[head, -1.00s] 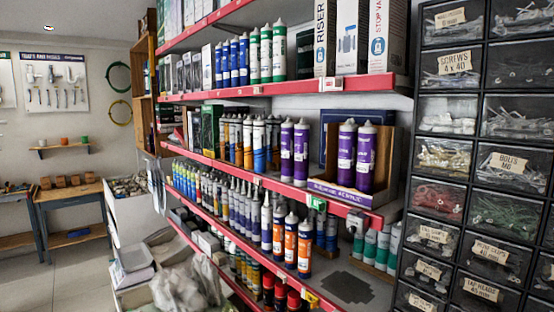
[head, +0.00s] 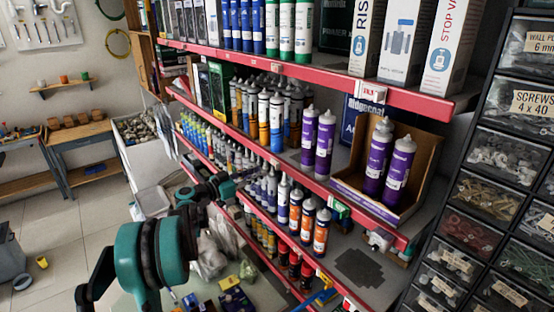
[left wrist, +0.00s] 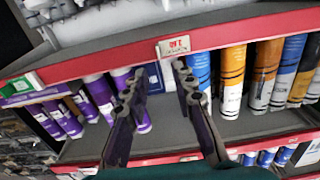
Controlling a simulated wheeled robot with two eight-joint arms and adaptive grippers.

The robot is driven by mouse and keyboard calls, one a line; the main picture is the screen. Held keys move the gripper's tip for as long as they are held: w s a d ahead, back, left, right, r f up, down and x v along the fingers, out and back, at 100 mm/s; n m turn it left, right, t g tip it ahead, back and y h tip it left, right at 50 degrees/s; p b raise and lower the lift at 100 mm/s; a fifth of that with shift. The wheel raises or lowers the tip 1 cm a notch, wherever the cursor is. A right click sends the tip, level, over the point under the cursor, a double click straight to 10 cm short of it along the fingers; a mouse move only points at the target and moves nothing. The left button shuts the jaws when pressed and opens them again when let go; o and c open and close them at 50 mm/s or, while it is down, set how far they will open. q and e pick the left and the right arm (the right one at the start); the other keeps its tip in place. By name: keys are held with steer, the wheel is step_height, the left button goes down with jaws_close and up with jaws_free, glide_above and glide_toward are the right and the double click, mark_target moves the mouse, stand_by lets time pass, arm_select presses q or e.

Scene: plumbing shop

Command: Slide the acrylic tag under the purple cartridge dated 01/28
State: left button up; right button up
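Two purple cartridges stand free on the middle shelf, one (head: 308,142) left of the other (head: 325,145). My left gripper (left wrist: 156,74) is open and empty in front of this shelf, apart from the cartridges. In the head view it (head: 257,172) is left of the purple pair. My right gripper is not visible.
Blue and orange cartridges (head: 263,108) crowd the shelf left of the purple ones. The carton (head: 420,165) and a green rail tag (head: 340,209) are to the right. Red rails edge the shelves above and below. Black drawer units (head: 510,150) stand at far right.

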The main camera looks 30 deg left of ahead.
arm_select(q)
steer(key=p+x, duration=0.1)
steer(key=x, duration=0.5)
steer(key=shift+w+d, duration=0.2)
steer(key=shift+w, duration=0.05)
steer(key=shift+w, duration=0.1)
jaws_close()
